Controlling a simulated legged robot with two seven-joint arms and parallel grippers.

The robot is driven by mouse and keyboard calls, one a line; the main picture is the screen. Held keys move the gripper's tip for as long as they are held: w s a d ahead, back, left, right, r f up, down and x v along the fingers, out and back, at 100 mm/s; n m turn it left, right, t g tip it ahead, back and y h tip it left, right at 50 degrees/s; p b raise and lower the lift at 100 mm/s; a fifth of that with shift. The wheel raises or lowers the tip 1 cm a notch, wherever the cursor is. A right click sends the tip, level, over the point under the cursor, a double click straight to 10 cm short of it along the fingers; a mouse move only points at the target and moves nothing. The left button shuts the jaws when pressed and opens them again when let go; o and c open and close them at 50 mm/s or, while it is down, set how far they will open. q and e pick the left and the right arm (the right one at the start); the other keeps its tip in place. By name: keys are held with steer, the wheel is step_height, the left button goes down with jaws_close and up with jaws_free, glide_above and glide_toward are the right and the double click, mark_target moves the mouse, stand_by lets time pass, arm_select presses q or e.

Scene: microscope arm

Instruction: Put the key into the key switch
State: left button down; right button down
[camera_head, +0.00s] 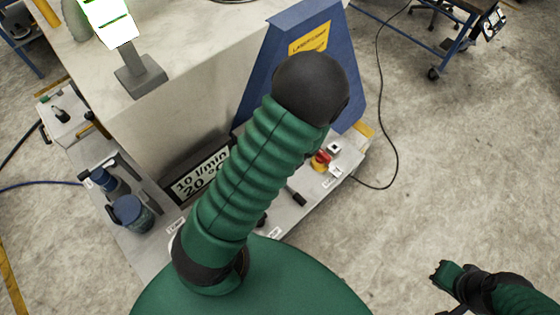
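I cannot make out the key in the head view. I cannot identify the key switch for certain; a small white block with a dark centre (334,147) sits on the panel beside a red and yellow knob (321,160). My green ribbed link with a black end crosses the middle and hides part of the panel. My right gripper (442,274) is at the lower right, over the floor and apart from the panel; its fingers are too small to judge. My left gripper is not in view.
A grey panel (335,178) carries a black lever (296,196), a sign (203,170) and blue-capped parts (131,213). A blue stand (275,62) with a yellow label rises behind. A cable (396,120) runs along the floor.

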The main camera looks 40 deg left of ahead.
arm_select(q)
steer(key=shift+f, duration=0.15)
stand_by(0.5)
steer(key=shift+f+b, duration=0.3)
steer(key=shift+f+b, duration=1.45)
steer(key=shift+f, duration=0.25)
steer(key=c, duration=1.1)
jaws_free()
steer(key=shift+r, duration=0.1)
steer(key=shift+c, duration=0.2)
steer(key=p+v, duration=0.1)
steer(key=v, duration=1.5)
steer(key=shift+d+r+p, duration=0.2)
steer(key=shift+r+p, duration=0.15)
